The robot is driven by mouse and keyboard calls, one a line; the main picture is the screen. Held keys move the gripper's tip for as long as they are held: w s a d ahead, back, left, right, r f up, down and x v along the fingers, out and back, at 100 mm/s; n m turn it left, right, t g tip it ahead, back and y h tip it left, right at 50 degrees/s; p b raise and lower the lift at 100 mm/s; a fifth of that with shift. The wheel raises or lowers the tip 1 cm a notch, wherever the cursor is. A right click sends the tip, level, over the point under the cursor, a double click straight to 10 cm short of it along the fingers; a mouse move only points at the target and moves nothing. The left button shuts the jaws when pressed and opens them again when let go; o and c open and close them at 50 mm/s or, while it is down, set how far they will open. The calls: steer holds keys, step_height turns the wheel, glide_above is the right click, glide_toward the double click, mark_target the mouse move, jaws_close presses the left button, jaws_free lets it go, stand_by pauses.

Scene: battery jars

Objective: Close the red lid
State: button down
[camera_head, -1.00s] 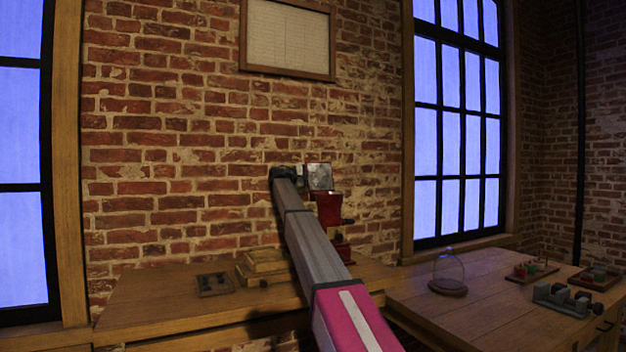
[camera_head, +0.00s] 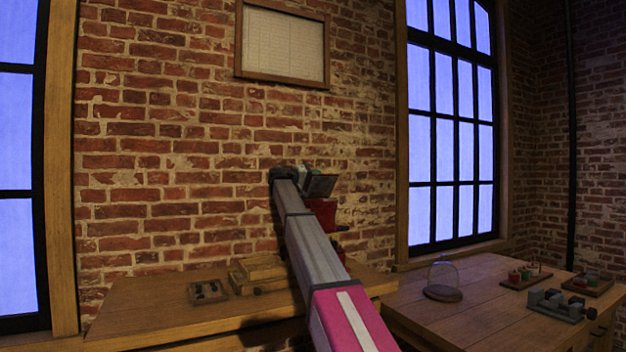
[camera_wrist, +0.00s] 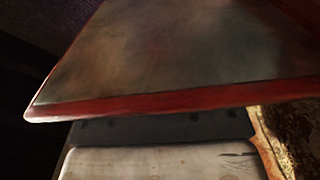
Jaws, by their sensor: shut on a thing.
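The red lid (camera_head: 319,185) shows as a grey-faced panel with its face tilted, above a red box (camera_head: 324,213) on the bench by the brick wall. My gripper (camera_head: 306,174) is at the lid's upper left edge and is shut on it; my arm hides part of the box. In the wrist view the lid (camera_wrist: 150,104) fills the upper part, with a worn grey face and a red rim. The lid stands open at a slant. Its hinge and the fingertips are not clearly visible.
On the wall bench (camera_head: 130,318), a small dark tray (camera_head: 208,292) and stacked wooden boxes (camera_head: 262,270) lie left of my arm. A right-hand table (camera_head: 400,315) holds a glass dome (camera_head: 443,277), a grey vise-like tool (camera_head: 557,304) and small trays with coloured pieces (camera_head: 527,276).

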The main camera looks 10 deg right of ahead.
mark_target(323, 188)
steer(key=m, duration=0.1)
steer(key=s+m, duration=0.1)
steer(key=s, duration=0.1)
steer(key=shift+s+d+f+m, duration=0.25)
steer(key=shift+d+f+m, duration=0.1)
steer(key=shift+m, duration=0.05)
steer(key=s+m, duration=0.1)
steer(key=f+m, duration=0.1)
steer(key=shift+s+d+m, duration=0.3)
steer(key=shift+s, duration=0.1)
steer(key=s+f+m, duration=0.1)
steer(key=f+m, duration=0.1)
steer(key=m, duration=0.1)
steer(key=shift+s+d, duration=0.3)
steer(key=shift+s, duration=0.1)
steer(key=shift+s+d+f, duration=0.1)
steer(key=shift+s+f, duration=0.15)
steer(key=shift+f, duration=0.05)
steer(key=shift+s+f, duration=0.1)
steer(key=c, duration=0.9)
jaws_free()
